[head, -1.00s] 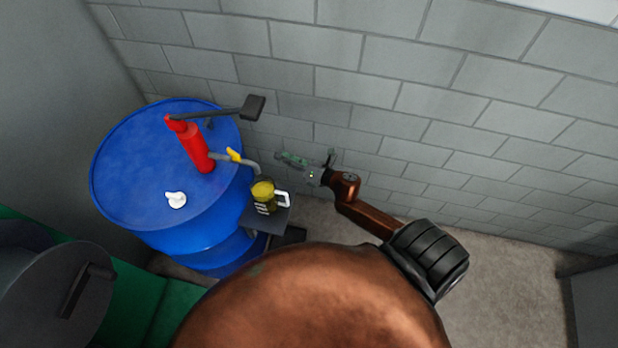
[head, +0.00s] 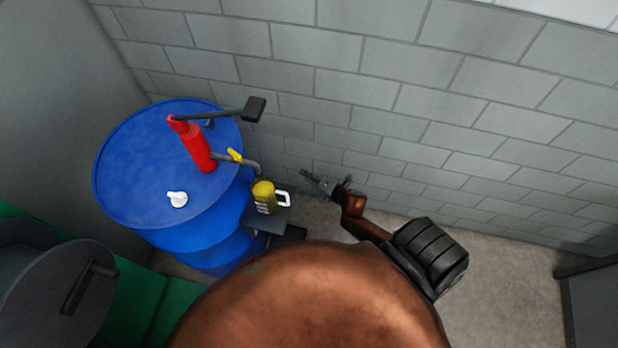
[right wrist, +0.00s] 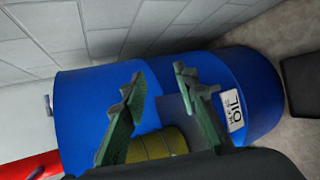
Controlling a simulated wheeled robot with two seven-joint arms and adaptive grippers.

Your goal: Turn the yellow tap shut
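The yellow tap (head: 235,156) is a small lever on the grey spout pipe. The pipe runs from the red hand pump (head: 197,148) on top of the blue drum (head: 135,185). The lever lies roughly along the pipe. My right gripper (head: 325,182) is to the right of the tap and apart from it, near the block wall. In the right wrist view its two green fingers (right wrist: 158,85) are spread with nothing between them, facing the drum's side (right wrist: 85,100). I cannot make out the tap in that view. My left gripper is not in view.
The pump's black lever (head: 253,109) sticks out toward the wall. A white cap (head: 177,199) sits on the drum top. The block wall (head: 420,110) is close behind.

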